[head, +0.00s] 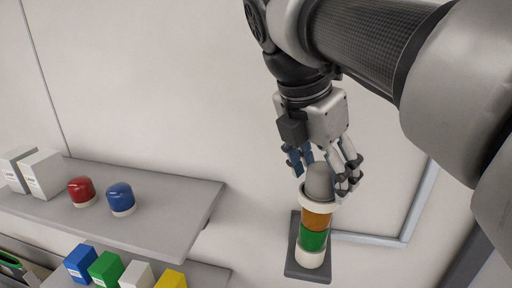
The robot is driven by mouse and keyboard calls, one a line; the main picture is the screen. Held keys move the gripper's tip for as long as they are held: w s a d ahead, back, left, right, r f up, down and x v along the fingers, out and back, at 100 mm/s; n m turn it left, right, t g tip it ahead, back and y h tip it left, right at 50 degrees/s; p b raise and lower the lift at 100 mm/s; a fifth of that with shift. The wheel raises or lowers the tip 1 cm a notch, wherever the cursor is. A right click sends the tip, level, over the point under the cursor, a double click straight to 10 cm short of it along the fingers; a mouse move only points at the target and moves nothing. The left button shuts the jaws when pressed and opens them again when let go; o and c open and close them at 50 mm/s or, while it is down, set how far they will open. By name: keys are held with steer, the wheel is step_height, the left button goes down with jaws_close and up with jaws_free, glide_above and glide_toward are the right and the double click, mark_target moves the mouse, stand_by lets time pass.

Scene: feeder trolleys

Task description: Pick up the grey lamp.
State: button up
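The grey lamp (319,181) is a rounded grey cap at the top of a stack tower. Below it are a white ring (318,203), an orange segment (316,218) and a green segment (312,240). My gripper (325,176) points down at the tower's top, with fingers on both sides of the grey lamp. The right finger overlaps the lamp's right edge in the picture; the left finger looks a little apart from it. I cannot tell whether either finger touches the lamp.
The tower stands on a dark base plate (294,266). A grey shelf (150,225) at left holds a red lamp (81,191), a blue lamp (120,197) and white boxes (43,174). Coloured boxes (105,268) sit on a lower shelf. A pale frame (418,205) runs behind the tower.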

steer(key=shift+s+r, duration=0.15)
steer(key=shift+s, duration=0.2)
steer(key=c, duration=0.4)
steer(key=shift+w, duration=0.15)
steer(key=c, duration=0.6)
